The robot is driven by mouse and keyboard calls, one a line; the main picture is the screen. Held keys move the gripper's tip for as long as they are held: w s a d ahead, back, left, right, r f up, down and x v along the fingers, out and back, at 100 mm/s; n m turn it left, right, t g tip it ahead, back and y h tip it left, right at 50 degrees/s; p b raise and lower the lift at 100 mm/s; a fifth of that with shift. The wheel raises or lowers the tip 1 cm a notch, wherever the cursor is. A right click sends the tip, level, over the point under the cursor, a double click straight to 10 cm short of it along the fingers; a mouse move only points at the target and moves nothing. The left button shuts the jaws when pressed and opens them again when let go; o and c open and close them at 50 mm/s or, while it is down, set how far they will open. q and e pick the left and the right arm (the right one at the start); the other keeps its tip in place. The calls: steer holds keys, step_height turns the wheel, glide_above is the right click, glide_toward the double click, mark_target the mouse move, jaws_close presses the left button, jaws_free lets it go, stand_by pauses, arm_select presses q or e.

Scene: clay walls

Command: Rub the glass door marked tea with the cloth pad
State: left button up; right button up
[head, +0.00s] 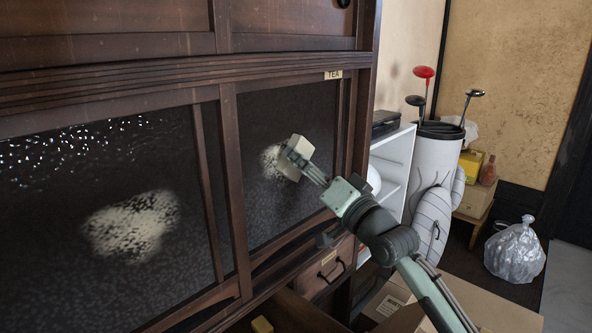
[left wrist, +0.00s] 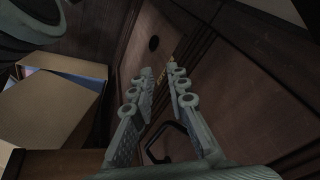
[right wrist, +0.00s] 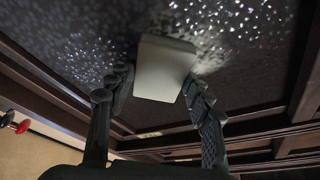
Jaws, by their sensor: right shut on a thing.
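The glass door marked tea (head: 308,110) is the right one of two dark panes, under a small TEA label (head: 333,74). A pale smudge (head: 269,162) shows on its glass. My right gripper (head: 304,166) is shut on the pale cloth pad (head: 296,151), which is at the glass and covers the smudge's right part. I cannot tell whether it touches. The right wrist view shows the pad (right wrist: 163,68) between the fingers, the speckled glass behind it. My left gripper (left wrist: 164,72) is open and empty, near dark wooden cabinet fronts; it is out of the head view.
The left pane has a larger pale smudge (head: 132,224). A small drawer (head: 325,270) with a handle is below the tea door. A white shelf (head: 393,170), a golf bag (head: 437,165), cardboard boxes (head: 490,312) and a plastic bag (head: 515,252) stand at right.

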mark_target(310, 154)
steer(key=shift+w+d+r+p, duration=0.2)
steer(key=shift+w+d+p, duration=0.1)
steer(key=shift+w+d, duration=0.8)
steer(key=shift+s+a+f+p, duration=0.2)
steer(key=shift+s+a+p, duration=0.2)
steer(key=shift+s+a, duration=3.25)
steer(key=shift+d, duration=0.1)
steer(key=shift+s+d, duration=2.05)
steer(key=shift+d, duration=0.05)
